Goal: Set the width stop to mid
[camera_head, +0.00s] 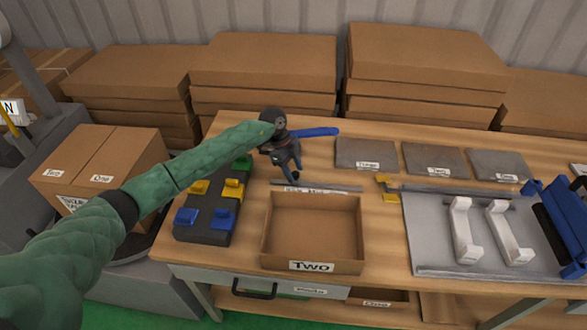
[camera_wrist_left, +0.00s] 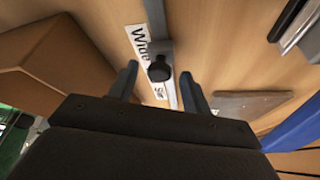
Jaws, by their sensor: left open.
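The width stop is a black knob (camera_wrist_left: 159,70) on a grey metal rail (camera_wrist_left: 157,25), seen in the left wrist view. A white label reading "Wide" (camera_wrist_left: 141,40) lies beside the rail, and a partly hidden label starting with "S" (camera_wrist_left: 160,91) lies on the other side of the knob. No "mid" label is readable there. My left gripper (camera_wrist_left: 161,82) is open, its fingers on either side of the knob without visible contact. In the head view my left gripper (camera_head: 289,174) points down at the left end of the rail (camera_head: 325,187), hiding the knob. My right gripper is out of view.
An open cardboard box labelled "Two" (camera_head: 312,266) stands just in front of the rail. A dark block with yellow, blue and green pieces (camera_head: 205,238) is to the left. A blue bar (camera_head: 318,132) lies behind the gripper. Grey plates (camera_head: 366,154) lie to the right.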

